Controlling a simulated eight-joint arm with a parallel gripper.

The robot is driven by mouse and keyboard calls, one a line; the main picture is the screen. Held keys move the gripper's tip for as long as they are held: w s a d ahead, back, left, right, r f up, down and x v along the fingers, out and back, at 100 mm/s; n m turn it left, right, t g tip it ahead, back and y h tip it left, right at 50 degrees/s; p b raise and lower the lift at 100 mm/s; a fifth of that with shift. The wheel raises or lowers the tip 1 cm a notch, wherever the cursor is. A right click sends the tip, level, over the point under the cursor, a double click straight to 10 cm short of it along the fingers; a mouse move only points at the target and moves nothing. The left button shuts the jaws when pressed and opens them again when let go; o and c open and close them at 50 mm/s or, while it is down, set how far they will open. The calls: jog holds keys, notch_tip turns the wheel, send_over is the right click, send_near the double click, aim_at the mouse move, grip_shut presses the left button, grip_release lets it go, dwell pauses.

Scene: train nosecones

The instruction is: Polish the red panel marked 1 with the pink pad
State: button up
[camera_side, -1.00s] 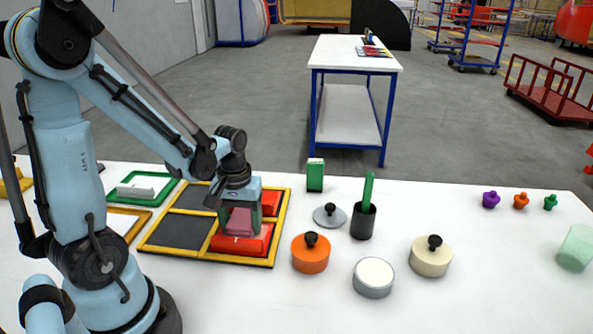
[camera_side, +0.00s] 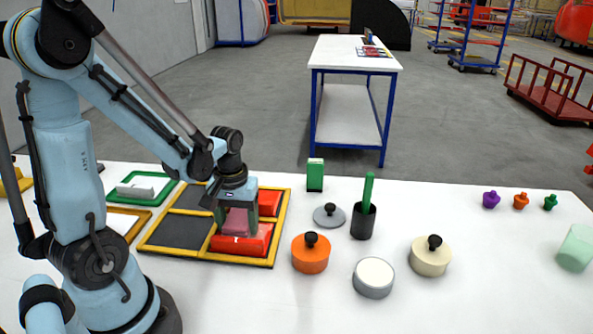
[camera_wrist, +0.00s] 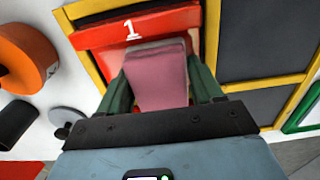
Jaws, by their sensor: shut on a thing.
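The red panel marked 1 (camera_side: 258,244) lies in the front right compartment of the yellow-edged tray (camera_side: 153,248). Its white 1 shows in the wrist view, on the panel (camera_wrist: 170,24). My gripper (camera_side: 236,230) is shut on the pink pad (camera_side: 236,222), which also shows between the fingers in the wrist view (camera_wrist: 158,80). The pad is over the panel, at its back left part in the side view; whether it touches cannot be told for sure. A second red panel (camera_side: 268,202) lies in the compartment behind, partly hidden by my gripper.
Right of the tray stand an orange lidded pot (camera_side: 311,255), a grey lid (camera_side: 329,216), a dark cup with a green stick (camera_side: 363,222), a white round tin (camera_side: 373,278) and a cream pot (camera_side: 430,257). A green frame (camera_side: 142,189) lies left. The tray's left compartments are empty.

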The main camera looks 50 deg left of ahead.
jog(key=shift+w+d, duration=2.4)
notch_tip(320, 180, up, 8)
jog(key=shift+a, duration=0.1)
jog(key=w+a+r, duration=0.1)
jog(key=w+a, duration=0.7)
jog(key=w, duration=0.4)
send_over(266, 183)
notch_tip(266, 183, down, 7)
jog(key=shift+r, duration=0.15)
jog(key=shift+f, duration=2)
jog(key=shift+f, duration=0.1)
